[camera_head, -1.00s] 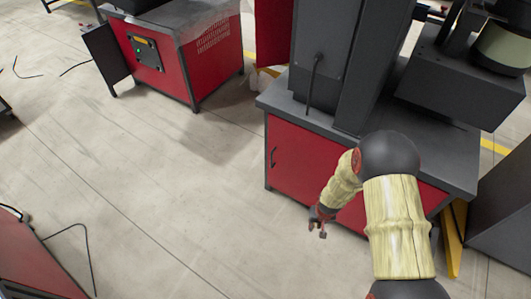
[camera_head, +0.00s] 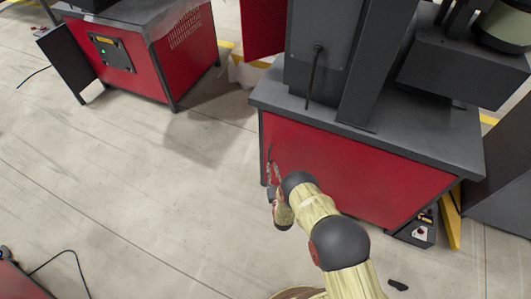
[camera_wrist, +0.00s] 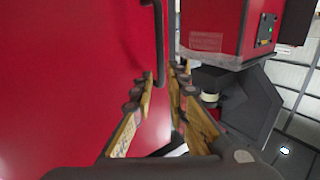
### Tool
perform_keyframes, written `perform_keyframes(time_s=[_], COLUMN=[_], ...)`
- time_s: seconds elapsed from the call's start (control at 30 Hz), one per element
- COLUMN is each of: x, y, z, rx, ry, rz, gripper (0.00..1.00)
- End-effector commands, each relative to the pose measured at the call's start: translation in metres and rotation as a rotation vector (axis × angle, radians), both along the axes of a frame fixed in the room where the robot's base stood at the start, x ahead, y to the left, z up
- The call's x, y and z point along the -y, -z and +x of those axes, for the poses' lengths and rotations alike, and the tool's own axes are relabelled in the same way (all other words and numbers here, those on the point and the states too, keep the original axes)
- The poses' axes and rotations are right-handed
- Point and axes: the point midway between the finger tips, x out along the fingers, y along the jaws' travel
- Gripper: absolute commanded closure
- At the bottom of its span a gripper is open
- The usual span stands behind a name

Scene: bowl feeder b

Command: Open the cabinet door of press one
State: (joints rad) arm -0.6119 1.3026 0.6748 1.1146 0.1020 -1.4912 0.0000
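The closed red cabinet door (camera_head: 350,170) is on the front of the cabinet under the grey machine, and fills the left of the wrist view (camera_wrist: 60,80). Its dark vertical handle (camera_head: 269,153) is near the door's left edge; in the wrist view the handle (camera_wrist: 160,40) comes down from the top. My gripper (camera_head: 271,172) is at the handle's lower part. In the wrist view my gripper (camera_wrist: 164,80) has its fingers apart, one on each side of the handle's lower end in the picture. I cannot tell whether they touch it.
A yellow post (camera_head: 449,216) and a small switch box (camera_head: 415,234) are at the near cabinet's right. Clear floor (camera_head: 150,200) lies left of the door.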

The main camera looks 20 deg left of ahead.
Motion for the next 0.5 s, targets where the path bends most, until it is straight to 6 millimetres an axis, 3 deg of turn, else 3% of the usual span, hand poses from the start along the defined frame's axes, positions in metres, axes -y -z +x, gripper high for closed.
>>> perform_keyframes(time_s=[0.17, 0.5], x=[-0.005, -0.029], y=[-0.009, -0.007], z=[0.009, 0.052], rx=[0.031, 0.029], ry=[0.000, 0.000], rz=[0.018, 0.016], gripper=[0.85, 0.85])
